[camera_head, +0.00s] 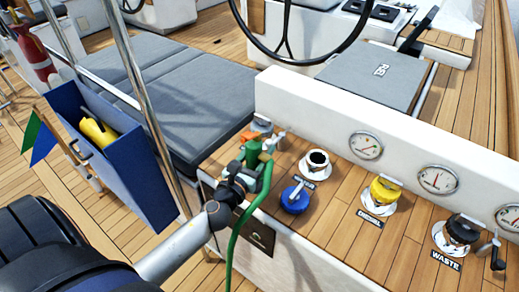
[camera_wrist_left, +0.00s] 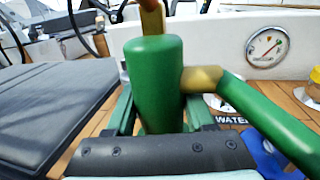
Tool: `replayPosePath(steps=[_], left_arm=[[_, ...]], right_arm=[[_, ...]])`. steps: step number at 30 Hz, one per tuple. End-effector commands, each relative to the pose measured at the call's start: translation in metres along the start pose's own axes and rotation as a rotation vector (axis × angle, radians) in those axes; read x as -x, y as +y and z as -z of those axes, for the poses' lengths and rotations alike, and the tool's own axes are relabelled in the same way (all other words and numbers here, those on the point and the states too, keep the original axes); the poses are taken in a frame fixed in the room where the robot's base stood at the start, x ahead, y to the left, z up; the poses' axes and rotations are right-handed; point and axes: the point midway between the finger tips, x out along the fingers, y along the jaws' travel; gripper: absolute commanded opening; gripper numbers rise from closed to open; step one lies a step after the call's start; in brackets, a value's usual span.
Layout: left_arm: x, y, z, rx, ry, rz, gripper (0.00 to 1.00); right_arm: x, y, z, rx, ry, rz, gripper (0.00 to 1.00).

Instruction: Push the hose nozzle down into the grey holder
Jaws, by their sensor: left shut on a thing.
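The hose nozzle is green with an orange top (camera_head: 250,135); its green body fills the middle of the left wrist view (camera_wrist_left: 153,75). My left gripper (camera_head: 257,168) is shut on the nozzle, with a finger on each side of it. The nozzle looks roughly upright over the left end of the wooden counter. The green hose (camera_head: 236,235) leaves it through a brass fitting (camera_wrist_left: 203,79) and hangs down in front of the counter. A small grey piece (camera_head: 262,121) shows just behind the orange top; I cannot tell whether it is the holder. The nozzle's lower end is hidden.
An open water filler (camera_head: 316,162) and its blue cap (camera_head: 295,198) are right of the nozzle. Yellow diesel (camera_head: 384,191) and black waste (camera_head: 461,231) caps lie farther right. A steel rail (camera_head: 146,95) and blue bin (camera_head: 120,165) stand left. A white gauge wall (camera_head: 300,97) rises behind.

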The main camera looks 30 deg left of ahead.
Motion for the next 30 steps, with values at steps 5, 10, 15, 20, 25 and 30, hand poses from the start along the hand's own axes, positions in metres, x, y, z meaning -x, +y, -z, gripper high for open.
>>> replayPosePath(steps=[5,10,15,20,25,30], left_arm=[[0.0,0.0,0.003,0.0,-0.003,0.0,0.0],[0.0,0.0,0.003,0.0,-0.003,0.0,0.66],[0.0,0.0,0.004,0.0,-0.001,0.0,0.66],[0.004,0.0,0.006,0.0,0.003,0.0,0.66],[0.018,0.0,0.007,-0.001,0.003,0.0,0.66],[0.031,0.0,0.006,0.001,0.002,0.0,0.66]], right_arm=[[-0.003,0.0,-0.003,0.0,0.001,0.0,1.0],[-0.002,0.0,-0.002,0.0,0.001,0.0,1.0],[-0.002,0.0,-0.002,0.0,0.001,0.001,1.0],[-0.003,0.0,-0.004,0.002,0.0,0.001,1.0],[-0.004,0.0,-0.005,0.001,0.0,0.001,1.0],[-0.006,0.001,-0.007,0.0,0.0,0.001,1.0]])
